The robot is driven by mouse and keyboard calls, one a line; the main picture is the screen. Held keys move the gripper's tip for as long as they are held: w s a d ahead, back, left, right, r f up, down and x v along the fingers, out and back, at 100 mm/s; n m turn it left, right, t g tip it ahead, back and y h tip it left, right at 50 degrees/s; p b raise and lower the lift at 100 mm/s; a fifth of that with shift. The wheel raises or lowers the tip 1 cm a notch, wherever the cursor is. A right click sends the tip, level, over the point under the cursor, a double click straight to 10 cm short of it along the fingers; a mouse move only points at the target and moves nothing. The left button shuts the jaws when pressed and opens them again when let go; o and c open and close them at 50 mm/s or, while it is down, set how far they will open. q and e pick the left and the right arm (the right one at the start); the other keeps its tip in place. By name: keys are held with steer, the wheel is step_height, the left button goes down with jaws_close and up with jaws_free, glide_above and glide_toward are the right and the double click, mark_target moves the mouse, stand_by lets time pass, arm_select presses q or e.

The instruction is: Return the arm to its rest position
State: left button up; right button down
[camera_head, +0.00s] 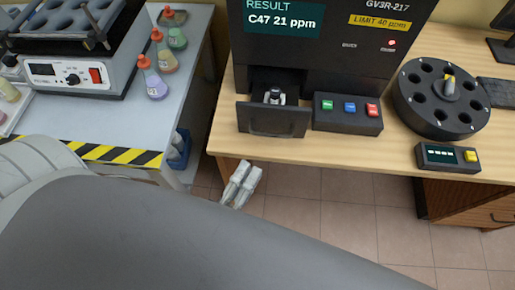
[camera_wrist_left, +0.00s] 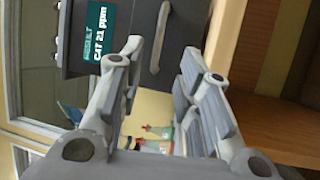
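My left gripper (camera_head: 243,184) hangs over the tiled floor, just in front of the wooden desk's edge and below the analyzer's open drawer. In the left wrist view its two fingers (camera_wrist_left: 162,56) are spread apart with nothing between them. My large grey left arm fills the bottom of the head view and hides part of the floor. My right gripper is in neither view. The black analyzer (camera_head: 325,50) shows "RESULT C47 21 ppm" on its screen. Its drawer (camera_head: 272,120) is pulled out, with a small metallic piece (camera_head: 274,97) in it.
A button box (camera_head: 348,113), a round black carousel (camera_head: 440,98) and a small display box (camera_head: 447,157) stand on the wooden desk (camera_head: 390,157). At left, a grey table (camera_head: 188,85) carries a heater unit (camera_head: 75,75) and several flasks.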

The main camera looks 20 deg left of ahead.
arm_select(q)
steer(key=shift+v, duration=0.8)
step_height(320, 180, down, 28)
steer(key=a+m+g+h+p, duration=0.2)
steer(key=m+g, duration=0.7)
steer(key=m, duration=0.4)
steer(key=s+a+f+m+g+y, duration=0.2)
steer(key=s+a+f+g, duration=0.2)
steer(key=s+f, duration=0.4)
steer(key=s+a+f+m+g+y, duration=0.2)
steer(key=s+a+f+m+g, duration=0.1)
steer(key=s+f, duration=0.6)
steer(key=s+a+g, duration=0.1)
steer(key=s+g, duration=0.1)
steer(key=shift+s+a+f+g, duration=0.15)
steer(key=shift+a+g, duration=0.05)
steer(key=shift+g, duration=0.2)
